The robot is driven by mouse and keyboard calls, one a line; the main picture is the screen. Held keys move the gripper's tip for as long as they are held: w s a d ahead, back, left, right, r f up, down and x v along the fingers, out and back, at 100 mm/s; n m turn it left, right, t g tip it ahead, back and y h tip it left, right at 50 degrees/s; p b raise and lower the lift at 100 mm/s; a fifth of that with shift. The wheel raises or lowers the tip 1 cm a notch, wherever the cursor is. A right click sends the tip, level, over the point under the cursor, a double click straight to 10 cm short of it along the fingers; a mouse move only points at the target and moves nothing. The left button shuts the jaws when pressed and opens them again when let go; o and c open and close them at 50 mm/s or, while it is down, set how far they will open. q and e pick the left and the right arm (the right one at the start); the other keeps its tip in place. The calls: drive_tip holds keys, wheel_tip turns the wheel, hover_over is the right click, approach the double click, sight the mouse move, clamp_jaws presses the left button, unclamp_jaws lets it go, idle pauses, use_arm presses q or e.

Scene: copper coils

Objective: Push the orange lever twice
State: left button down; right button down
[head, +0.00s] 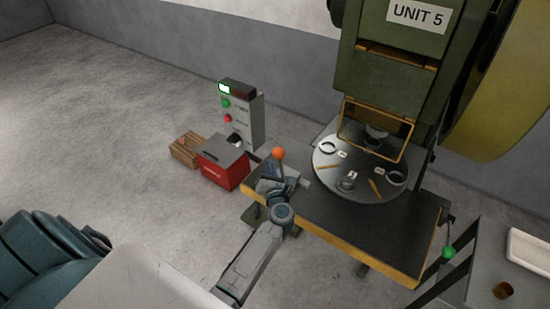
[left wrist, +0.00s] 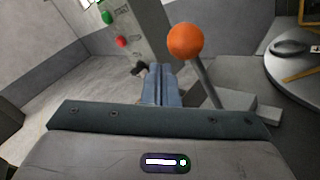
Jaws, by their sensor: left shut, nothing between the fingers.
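The orange lever (head: 279,154) stands at the left corner of the press table, a round orange ball on a thin grey rod. In the left wrist view its ball (left wrist: 185,41) is just right of and above my fingers, with the rod leaning down to the right. My left gripper (left wrist: 158,72) is shut and empty. In the head view my left gripper (head: 268,180) is beside the lever's rod, just below the ball. I cannot tell whether it touches the rod. My right gripper is in neither view.
The green press marked UNIT 5 (head: 417,14) stands behind a round dial plate (head: 335,182). A control box (head: 243,115) with green and red buttons and a red toolbox (head: 222,170) stand to the left. A green ball knob (head: 448,252) is at the table's right. Open floor lies left.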

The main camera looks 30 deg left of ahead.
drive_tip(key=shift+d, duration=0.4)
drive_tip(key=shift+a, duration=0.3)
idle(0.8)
use_arm(q)
drive_tip(key=shift+w, duration=0.1)
drive_tip(key=shift+w+r, duration=0.1)
drive_tip(key=shift+w, duration=0.2)
drive_tip(key=shift+w, duration=0.2)
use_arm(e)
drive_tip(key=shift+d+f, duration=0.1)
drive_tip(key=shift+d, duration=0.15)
